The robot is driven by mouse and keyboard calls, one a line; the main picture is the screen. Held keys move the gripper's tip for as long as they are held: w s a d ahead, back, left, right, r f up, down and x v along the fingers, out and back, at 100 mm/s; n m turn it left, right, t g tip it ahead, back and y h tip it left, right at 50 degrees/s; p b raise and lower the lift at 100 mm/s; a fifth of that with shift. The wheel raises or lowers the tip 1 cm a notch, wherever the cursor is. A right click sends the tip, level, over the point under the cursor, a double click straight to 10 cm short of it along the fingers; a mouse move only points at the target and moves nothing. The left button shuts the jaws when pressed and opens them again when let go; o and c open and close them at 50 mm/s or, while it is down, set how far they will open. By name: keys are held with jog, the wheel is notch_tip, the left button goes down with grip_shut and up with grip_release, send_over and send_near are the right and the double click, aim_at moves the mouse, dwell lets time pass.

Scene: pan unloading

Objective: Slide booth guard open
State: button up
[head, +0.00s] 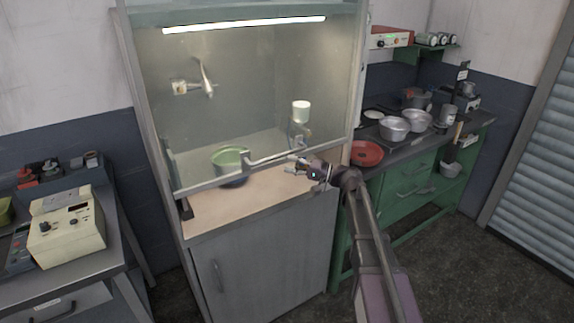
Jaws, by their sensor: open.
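The booth (133,90) is a grey cabinet with a lit upper chamber. Its guard is a clear panel with a pale lower rail (215,183) that slants across the front above the worktop. A small raised handle shape (247,158) sits near the rail's middle. My gripper (291,165) is open and empty, to the right of that handle and close to the rail. I cannot tell whether it touches the rail. A green pan (230,158) stands inside the booth, partly behind the rail.
A bottle with a white top (301,111) stands inside the booth at right. A beige instrument (66,231) sits on the left table.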

jog(key=b+v, duration=0.1)
jog(key=v, duration=0.9)
jog(key=shift+d, duration=0.3)
dwell(0.9)
jog(key=shift+s+r, duration=0.1)
dwell(0.4)
jog(key=m+h+p, duration=0.3)
jog(key=p, duration=0.7)
send_near(283, 155)
jog(key=d, duration=0.2)
jog(key=shift+s+d+r+g, duration=0.15)
jog(key=shift+d+r+g, duration=0.15)
jog(key=shift+d+r, duration=0.05)
jog(key=shift+a+f, duration=0.1)
jog(key=shift+b+x, duration=0.9)
jog(key=shift+x, duration=5.9)
jog(key=shift+f, duration=0.15)
grip_shut()
